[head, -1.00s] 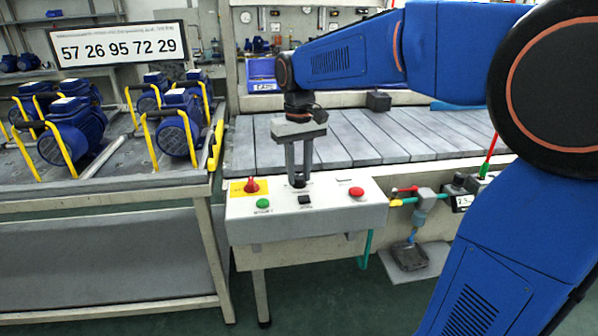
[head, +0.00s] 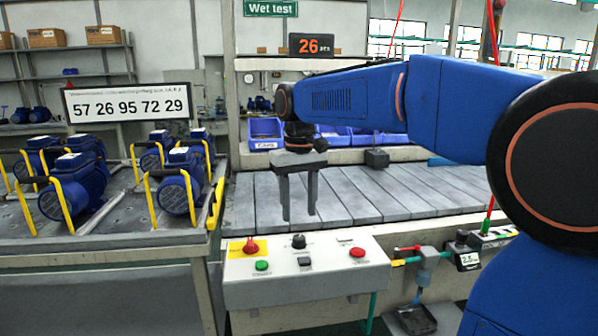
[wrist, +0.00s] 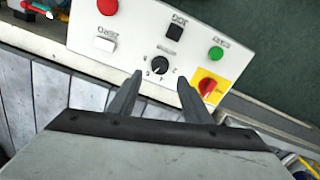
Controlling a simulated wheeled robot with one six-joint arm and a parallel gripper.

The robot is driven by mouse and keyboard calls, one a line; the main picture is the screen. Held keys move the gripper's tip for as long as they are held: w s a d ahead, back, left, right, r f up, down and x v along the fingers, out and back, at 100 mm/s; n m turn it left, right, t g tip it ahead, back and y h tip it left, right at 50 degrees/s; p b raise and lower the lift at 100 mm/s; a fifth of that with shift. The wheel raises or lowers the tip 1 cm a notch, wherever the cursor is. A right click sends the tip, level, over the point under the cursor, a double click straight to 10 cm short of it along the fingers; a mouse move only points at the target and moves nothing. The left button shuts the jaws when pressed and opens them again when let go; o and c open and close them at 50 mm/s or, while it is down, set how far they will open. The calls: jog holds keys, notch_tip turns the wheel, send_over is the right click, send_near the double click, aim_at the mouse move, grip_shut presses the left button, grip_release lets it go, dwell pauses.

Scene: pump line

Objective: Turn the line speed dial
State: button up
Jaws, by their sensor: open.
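The line speed dial is a black round knob (head: 298,241) at the top middle of a white control panel (head: 340,270). In the wrist view the dial (wrist: 159,66) has a white pointer mark and small numbers around it. My gripper (head: 298,218) points down above the panel's back edge, its two fingers apart and empty. In the wrist view my gripper (wrist: 160,80) has its fingertips on either side of the dial's line of sight, apart from the dial. Nothing hides the dial.
A red rotary switch on yellow (head: 250,246), a green button (head: 262,265), a black switch (head: 304,261) and a red button (head: 357,252) share the panel. A slatted conveyor (head: 350,195) lies behind. Blue pumps (head: 75,185) stand on a table at left.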

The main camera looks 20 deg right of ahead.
notch_tip(320, 180, up, 10)
dwell(0.4)
dwell(0.3)
jog(key=s+d+f+t, duration=0.2)
jog(key=s+d+f, duration=0.1)
jog(key=s+f, duration=0.9)
jog(key=s+d+f+m+t, duration=0.1)
jog(key=s+d+f, duration=0.3)
jog(key=s+f, duration=0.9)
jog(key=shift+s+f+t, duration=0.25)
jog(key=shift+t, duration=0.65)
